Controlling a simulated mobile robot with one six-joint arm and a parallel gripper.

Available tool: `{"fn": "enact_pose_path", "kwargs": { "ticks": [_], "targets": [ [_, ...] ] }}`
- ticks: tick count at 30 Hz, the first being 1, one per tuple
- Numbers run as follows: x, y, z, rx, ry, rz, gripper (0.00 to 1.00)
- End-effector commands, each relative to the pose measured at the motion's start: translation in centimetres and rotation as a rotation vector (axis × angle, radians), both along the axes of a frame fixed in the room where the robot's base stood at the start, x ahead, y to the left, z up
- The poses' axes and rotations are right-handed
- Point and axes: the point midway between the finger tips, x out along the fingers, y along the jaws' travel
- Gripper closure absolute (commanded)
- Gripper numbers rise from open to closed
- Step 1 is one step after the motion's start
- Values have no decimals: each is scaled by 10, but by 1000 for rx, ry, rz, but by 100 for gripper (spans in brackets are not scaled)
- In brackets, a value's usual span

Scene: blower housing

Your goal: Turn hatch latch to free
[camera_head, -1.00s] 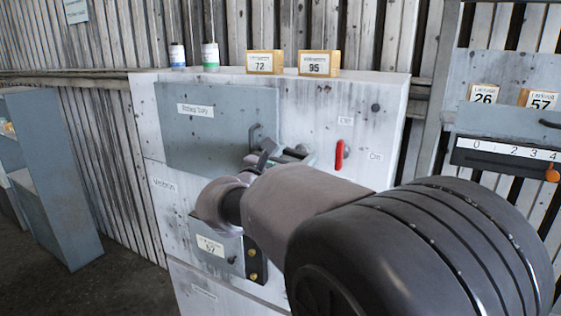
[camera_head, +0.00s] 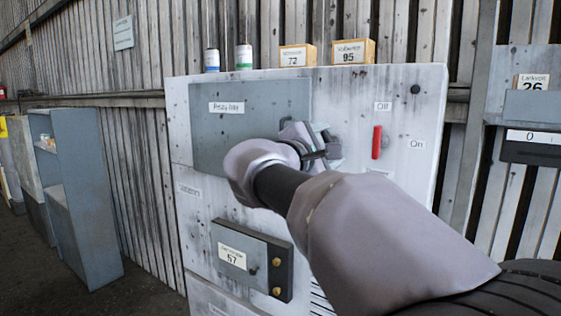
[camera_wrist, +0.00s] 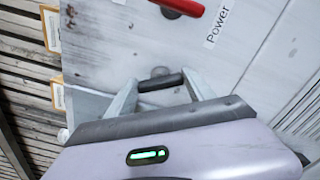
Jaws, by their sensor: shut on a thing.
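The grey hatch (camera_head: 235,140) labelled as a relay bay lies flat against the front of the pale cabinet. My gripper (camera_head: 322,145) is at the hatch's right edge, in front of the latch. In the wrist view, my gripper (camera_wrist: 160,90) is shut on a dark bar, the latch handle (camera_wrist: 161,82), which lies crosswise between the two fingers. In the head view my gripper and wrist hide most of the latch, so its angle on the hatch is hard to tell.
A red power lever (camera_head: 377,142) with Off and On labels stands just right of my gripper, and also shows in the wrist view (camera_wrist: 183,5). Below is a dark-edged unit (camera_head: 250,258) marked 57. Boxes (camera_head: 297,56) and cans (camera_head: 243,57) stand on the cabinet top.

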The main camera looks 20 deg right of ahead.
Motion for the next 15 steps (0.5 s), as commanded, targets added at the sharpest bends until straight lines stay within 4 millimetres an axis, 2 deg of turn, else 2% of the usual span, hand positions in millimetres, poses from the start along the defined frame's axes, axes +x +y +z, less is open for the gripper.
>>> {"fn": "enact_pose_path", "kwargs": {
  "ticks": [1,15],
  "targets": [
    [0,0,-5,23,-33,0,79],
    [-1,0,-4,248,-320,0,79]
  ]
}}
